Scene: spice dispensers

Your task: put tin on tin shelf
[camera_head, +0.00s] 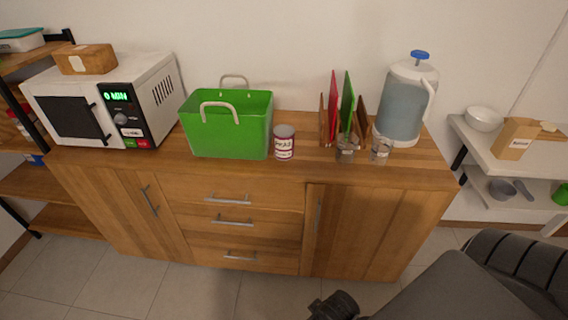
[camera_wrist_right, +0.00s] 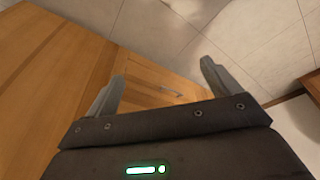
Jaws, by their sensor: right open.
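A small tin (camera_head: 284,142) with a white and red label stands upright on the wooden cabinet top, just right of the green basket. In the head view my right arm comes in at the lower right, and its gripper is not clearly seen there. In the right wrist view my right gripper (camera_wrist_right: 158,85) is open and empty, with the cabinet front and floor tiles beyond its fingers. The tin is not in the right wrist view. My left gripper is in neither view. Shelves stand at both sides; I cannot tell which is the tin shelf.
On the cabinet stand a microwave (camera_head: 112,102) with a wooden box (camera_head: 86,60) on it, a green basket (camera_head: 228,135), red and green boards (camera_head: 346,103), two glasses (camera_head: 381,151) and a water jug (camera_head: 405,100). A white shelf (camera_head: 475,140) holds a bowl (camera_head: 484,118).

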